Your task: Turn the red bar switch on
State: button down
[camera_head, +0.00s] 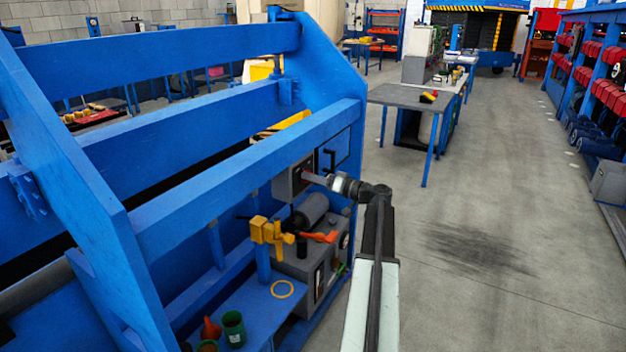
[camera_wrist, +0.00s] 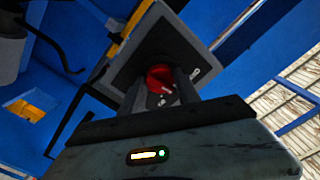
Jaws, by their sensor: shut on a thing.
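The red bar switch (camera_wrist: 161,79) is a round red knob with a raised bar, on a dark plate on a grey box. In the wrist view it sits between the two dark fingers of my gripper (camera_wrist: 160,90), which are shut on it. White marks are on the plate beside the knob. In the head view my gripper (camera_head: 312,177) reaches from the right to the grey switch box (camera_head: 284,185) on the blue frame. The knob is mostly hidden there.
A blue frame with thick beams (camera_head: 240,165) surrounds the box. A yellow clamp (camera_head: 270,232) and a grey machine (camera_head: 308,262) are below. The floor to the right (camera_head: 490,190) is clear.

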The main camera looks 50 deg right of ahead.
jog(key=m, duration=1)
jog(key=shift+m, duration=0.5)
jog(key=c, duration=0.9)
grip_release()
jog(key=v, duration=0.7)
jog(key=shift+s+d, duration=0.1)
jog(key=shift+s, duration=0.3)
